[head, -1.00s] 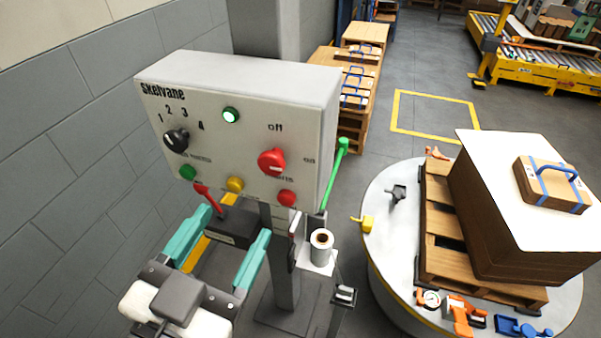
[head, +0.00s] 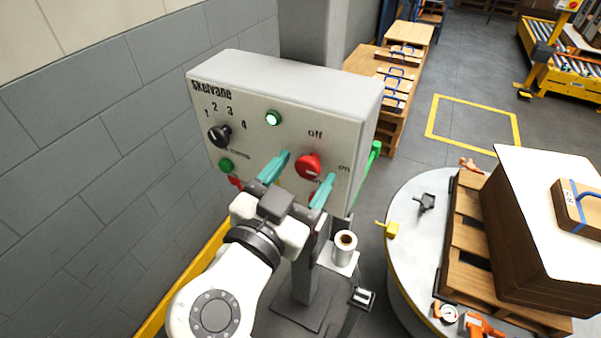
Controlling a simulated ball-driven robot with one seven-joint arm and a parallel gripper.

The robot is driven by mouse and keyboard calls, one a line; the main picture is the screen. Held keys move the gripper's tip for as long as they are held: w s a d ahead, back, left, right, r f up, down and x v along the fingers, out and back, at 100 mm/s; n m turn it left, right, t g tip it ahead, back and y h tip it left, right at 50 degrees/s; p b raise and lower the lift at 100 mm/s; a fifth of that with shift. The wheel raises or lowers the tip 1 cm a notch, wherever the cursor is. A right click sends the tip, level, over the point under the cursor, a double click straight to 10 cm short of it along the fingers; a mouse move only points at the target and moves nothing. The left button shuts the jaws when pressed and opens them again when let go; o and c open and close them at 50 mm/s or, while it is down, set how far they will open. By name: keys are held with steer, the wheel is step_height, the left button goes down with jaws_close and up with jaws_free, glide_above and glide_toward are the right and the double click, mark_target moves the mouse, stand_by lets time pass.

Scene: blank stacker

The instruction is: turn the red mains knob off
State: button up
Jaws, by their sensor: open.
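The red mains knob (head: 308,166) is on the right side of the grey control box (head: 350,100), below the word "off" and left of the word "on". Its pointer faces right, towards "on". My gripper (head: 304,176) is open in front of the box, with one teal finger left of the knob and the other to its lower right. The fingers look apart from the knob, but the distance in depth is hard to tell. A red button below the knob is partly hidden by the right finger.
The box also carries a black selector knob (head: 219,135), a lit green lamp (head: 273,118) and a green button (head: 226,165). A green lever (head: 375,150) stands at its right side. A round table (head: 400,220) with a pallet is at right, and a block wall (head: 90,140) at left.

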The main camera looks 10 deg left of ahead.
steer(key=c, duration=1.1)
steer(key=shift+o, duration=0.2)
steer(key=shift+n, duration=0.4)
steer(key=n, duration=0.4)
steer(key=n+p, duration=0.2)
steer(key=n, duration=0.2)
steer(key=n+p, duration=0.2)
steer(key=n, duration=0.3)
steer(key=shift+r, duration=0.1)
steer(key=shift+a+n+p, duration=0.1)
steer(key=shift+n+p, duration=1.4)
steer(key=shift+n, duration=0.5)
steer(key=shift+f, duration=0.2)
